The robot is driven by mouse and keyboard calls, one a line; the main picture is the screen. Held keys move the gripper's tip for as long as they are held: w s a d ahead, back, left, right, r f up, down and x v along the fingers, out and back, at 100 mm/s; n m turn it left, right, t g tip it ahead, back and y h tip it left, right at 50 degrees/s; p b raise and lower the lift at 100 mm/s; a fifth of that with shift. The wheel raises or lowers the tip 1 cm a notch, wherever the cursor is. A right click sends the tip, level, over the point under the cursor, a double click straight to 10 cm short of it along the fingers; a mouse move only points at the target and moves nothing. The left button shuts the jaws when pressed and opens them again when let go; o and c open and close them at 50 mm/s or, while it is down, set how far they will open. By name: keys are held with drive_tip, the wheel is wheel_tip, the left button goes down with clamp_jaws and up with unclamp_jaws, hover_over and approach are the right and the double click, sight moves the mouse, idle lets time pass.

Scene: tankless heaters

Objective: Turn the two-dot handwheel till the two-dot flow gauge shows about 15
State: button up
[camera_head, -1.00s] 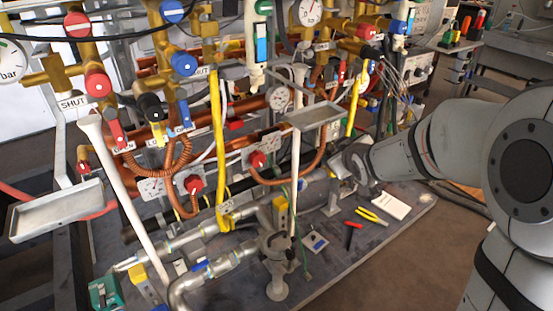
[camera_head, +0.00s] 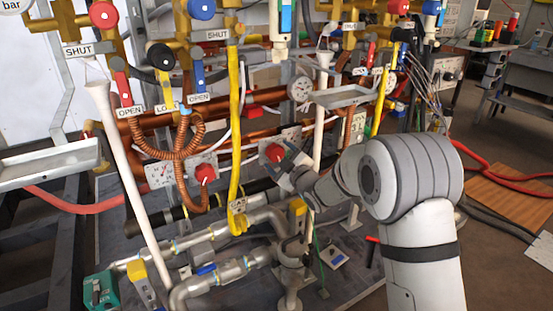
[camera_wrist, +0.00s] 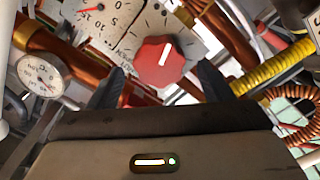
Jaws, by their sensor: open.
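A red handwheel (camera_wrist: 160,62) with a white pointer mark fills the middle of the wrist view. My gripper's two open fingers (camera_wrist: 158,78) stand on either side of it; whether they touch it is unclear. In the head view this handwheel (camera_head: 272,152) is just beyond my gripper (camera_head: 291,166). Beside it in the wrist view, a white dial gauge (camera_wrist: 98,14) with a red needle is cut off by the top edge, so its reading is unclear. I cannot make out any dot marks. A second red handwheel (camera_head: 205,172) sits left, beside another dial plate (camera_head: 163,173).
A yellow hose (camera_head: 235,120), white funnel pipes (camera_head: 130,170) and copper pipes crowd the space around the wheels. A small round gauge (camera_wrist: 42,73) is left of my fingers. A metal tray (camera_head: 343,97) hangs above my gripper.

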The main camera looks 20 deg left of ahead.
drive_tip(key=shift+x, duration=0.8)
drive_tip(key=shift+c, duration=0.4)
drive_tip(key=c, duration=0.9)
